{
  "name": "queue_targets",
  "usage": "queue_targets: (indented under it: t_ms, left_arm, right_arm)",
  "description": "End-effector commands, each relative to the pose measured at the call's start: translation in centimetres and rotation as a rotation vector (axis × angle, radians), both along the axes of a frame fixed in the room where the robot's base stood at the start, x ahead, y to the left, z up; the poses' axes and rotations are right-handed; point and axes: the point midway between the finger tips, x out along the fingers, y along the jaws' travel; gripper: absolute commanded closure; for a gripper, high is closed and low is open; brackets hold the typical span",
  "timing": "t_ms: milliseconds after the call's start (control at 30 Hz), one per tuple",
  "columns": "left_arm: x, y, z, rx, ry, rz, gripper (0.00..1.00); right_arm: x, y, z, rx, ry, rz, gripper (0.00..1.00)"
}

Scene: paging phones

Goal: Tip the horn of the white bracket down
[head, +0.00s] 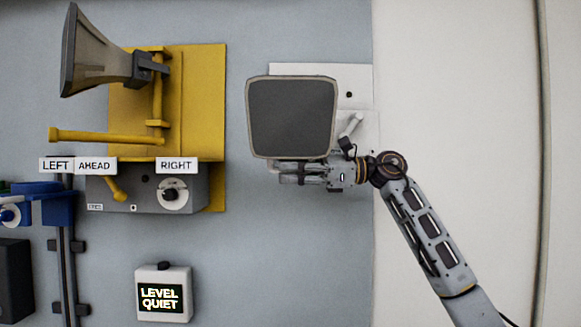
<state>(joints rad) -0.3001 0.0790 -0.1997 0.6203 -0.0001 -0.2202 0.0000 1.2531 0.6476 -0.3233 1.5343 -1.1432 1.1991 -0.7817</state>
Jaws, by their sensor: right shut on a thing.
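The horn (291,117) of the white bracket faces me, its dark square mouth framed by a pale rim. The white bracket (355,72) shows behind it on the wall, mostly hidden by the horn. A short pale lever (350,125) sticks up to the right of the horn. My right gripper (296,173) reaches in from the right, fingers pointing left, at the horn's lower rim. It is shut on the horn at that rim; the exact contact is partly hidden. My left gripper is not in view.
A yellow bracket (204,110) with a grey horn (97,57) pointing left stands to the left, with a yellow bar (100,136) sticking out. Signs read LEFT, AHEAD and RIGHT. A white box (163,269) below displays LEVEL QUIET. The wall right of the white bracket is clear.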

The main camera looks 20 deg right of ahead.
Motion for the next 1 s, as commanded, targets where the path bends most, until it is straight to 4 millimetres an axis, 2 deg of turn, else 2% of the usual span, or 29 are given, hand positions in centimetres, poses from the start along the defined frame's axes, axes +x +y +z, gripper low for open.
queue_targets:
  t_ms: [33, 567, 600, 733, 900, 1000]
  left_arm:
    - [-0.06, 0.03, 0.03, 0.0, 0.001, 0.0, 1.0]
    - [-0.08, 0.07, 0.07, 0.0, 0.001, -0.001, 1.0]
    - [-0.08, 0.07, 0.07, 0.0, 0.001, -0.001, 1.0]
    - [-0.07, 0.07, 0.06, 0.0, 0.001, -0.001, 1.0]
    - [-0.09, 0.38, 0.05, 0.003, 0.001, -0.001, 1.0]
    - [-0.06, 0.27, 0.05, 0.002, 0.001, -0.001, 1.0]
  right_arm:
    - [0.44, 0.05, -0.69, -0.007, 0.016, 0.002, 1.0]
    - [1.04, -0.15, -1.09, -0.008, 0.021, -0.002, 1.0]
    - [1.04, -0.15, -1.1, -0.008, 0.021, -0.002, 0.88]
    - [1.06, -0.15, -1.13, -0.009, 0.021, -0.003, 0.72]
    - [1.03, -0.32, -1.15, -0.01, 0.021, -0.004, 0.69]
    - [0.97, -0.76, -1.13, -0.009, 0.019, -0.006, 0.65]
